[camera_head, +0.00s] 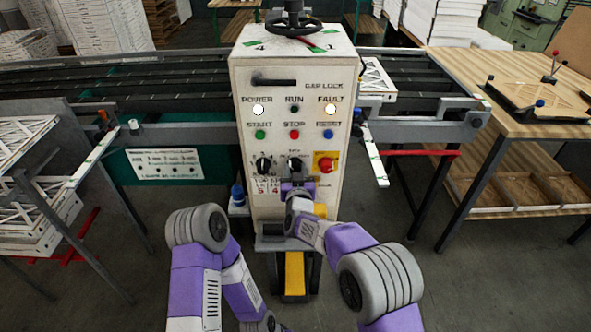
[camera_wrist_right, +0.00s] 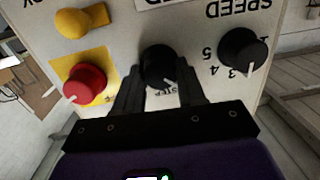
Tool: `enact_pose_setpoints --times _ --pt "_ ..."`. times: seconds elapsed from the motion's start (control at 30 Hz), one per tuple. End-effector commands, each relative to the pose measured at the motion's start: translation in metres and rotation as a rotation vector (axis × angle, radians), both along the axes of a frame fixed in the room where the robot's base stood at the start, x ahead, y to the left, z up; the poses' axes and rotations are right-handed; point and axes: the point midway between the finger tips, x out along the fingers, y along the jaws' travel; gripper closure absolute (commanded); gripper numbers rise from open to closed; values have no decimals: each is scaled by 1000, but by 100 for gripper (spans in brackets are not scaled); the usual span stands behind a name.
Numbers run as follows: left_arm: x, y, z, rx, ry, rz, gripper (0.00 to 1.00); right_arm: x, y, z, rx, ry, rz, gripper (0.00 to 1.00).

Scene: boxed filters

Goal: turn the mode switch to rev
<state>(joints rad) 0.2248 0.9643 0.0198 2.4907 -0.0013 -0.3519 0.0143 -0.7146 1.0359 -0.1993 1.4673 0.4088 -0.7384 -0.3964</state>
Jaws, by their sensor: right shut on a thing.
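The mode switch is a black knob (camera_head: 295,161) low on the front of the white control box, right of the black speed knob (camera_head: 263,164). In the right wrist view, which is upside down, the mode knob (camera_wrist_right: 158,62) sits between the two dark fingers of my right gripper (camera_wrist_right: 160,80). My right gripper (camera_head: 296,182) is shut on it from the front in the head view. The knob's lower part and some labels are hidden by the gripper. The rev mark cannot be read. My left arm (camera_head: 205,270) is folded at the lower left; its gripper is not seen.
Lit POWER (camera_head: 258,110) and FAULT (camera_head: 330,109) lamps are higher on the box. A conveyor (camera_head: 150,105) runs behind. A wooden bench (camera_head: 500,110) stands at right.

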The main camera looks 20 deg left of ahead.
Motion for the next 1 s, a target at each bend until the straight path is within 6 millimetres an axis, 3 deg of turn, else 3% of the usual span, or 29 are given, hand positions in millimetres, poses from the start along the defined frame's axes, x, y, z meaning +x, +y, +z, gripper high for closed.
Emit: enact_pose_setpoints --times 0.57,0.6,0.73,1.0 --pt "0 0 2 0 0 0 57 0 0 0 -36 -10 0 91" --pt "0 0 2 0 0 0 57 0 0 0 -36 -10 1 56" --pt "0 0 2 0 0 0 57 0 0 0 -35 -10 0 36" --pt "0 0 2 0 0 0 57 0 0 0 -33 -9 0 35"
